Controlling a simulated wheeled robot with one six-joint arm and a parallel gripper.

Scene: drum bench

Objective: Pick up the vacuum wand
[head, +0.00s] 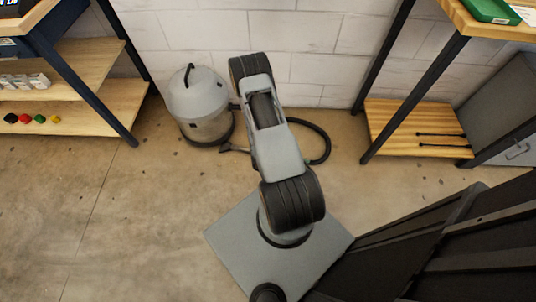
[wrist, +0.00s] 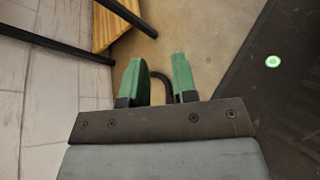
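A grey canister vacuum (head: 198,98) with a black top handle stands on the floor by the back wall. Its black hose (head: 325,145) curves out to the right from behind my arm. A short dark piece (head: 232,149) lies on the floor at the canister's foot; it may be the wand's end, but my arm hides the rest. My gripper (wrist: 157,62) has two green fingers, spread apart with nothing held. In the wrist view, a black curved piece of hose (wrist: 164,82) shows behind and between the fingers. The arm hides my gripper in the head view.
A shelf unit with wooden boards (head: 90,105) stands at the left, with small coloured items on it. A workbench with a wooden lower shelf (head: 415,125) stands at the right, its dark legs near the hose. Open concrete floor (head: 120,220) lies in front.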

